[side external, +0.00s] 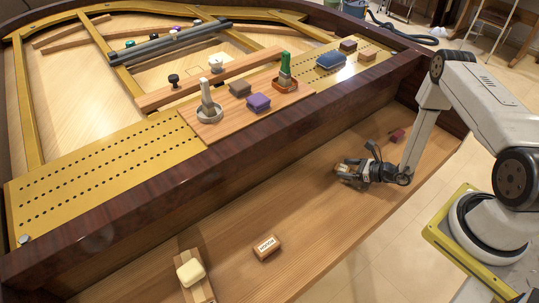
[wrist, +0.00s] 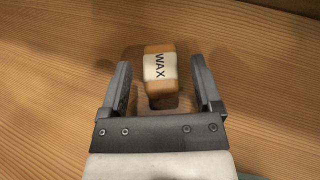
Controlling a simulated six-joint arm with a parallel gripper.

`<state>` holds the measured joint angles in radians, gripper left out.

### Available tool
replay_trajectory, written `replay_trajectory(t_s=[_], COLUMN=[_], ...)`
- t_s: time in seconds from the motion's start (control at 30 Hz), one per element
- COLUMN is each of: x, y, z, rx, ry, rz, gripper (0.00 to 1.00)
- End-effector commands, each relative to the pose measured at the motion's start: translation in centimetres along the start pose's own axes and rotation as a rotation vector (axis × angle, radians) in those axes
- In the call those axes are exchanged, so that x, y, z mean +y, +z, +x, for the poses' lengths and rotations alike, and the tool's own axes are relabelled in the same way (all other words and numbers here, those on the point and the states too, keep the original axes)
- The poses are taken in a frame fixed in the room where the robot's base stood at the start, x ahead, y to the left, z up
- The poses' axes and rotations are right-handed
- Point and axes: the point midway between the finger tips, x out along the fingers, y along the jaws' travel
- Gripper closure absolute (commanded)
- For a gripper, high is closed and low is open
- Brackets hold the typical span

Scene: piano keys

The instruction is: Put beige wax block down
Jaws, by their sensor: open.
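The wax block (wrist: 160,68) is tan-brown with a cream band lettered "WAX". In the wrist view it rests on the wooden surface (wrist: 60,60), between the fingers of my gripper (wrist: 160,75). The fingers are open, with a gap on each side of the block. In the side view my gripper (side external: 347,172) is low over the wooden ledge (side external: 320,225). The block there is mostly hidden by the fingers and too small to make out.
A small labelled block (side external: 266,246) and a cream bar (side external: 191,272) on a wooden strip lie toward the front left. The dark piano rail (side external: 250,150) rises along the back. The ledge's middle is clear.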

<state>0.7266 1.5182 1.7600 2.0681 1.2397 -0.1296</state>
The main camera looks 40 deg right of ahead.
Motion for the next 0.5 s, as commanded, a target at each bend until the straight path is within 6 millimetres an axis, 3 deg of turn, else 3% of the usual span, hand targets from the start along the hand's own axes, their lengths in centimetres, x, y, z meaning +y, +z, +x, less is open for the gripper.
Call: replay_trajectory(t_s=[0.5], x=[-0.1], y=[0.0], z=[-7.0], rx=[-0.001], ry=[-0.005], rz=[0.002], gripper=[0.18])
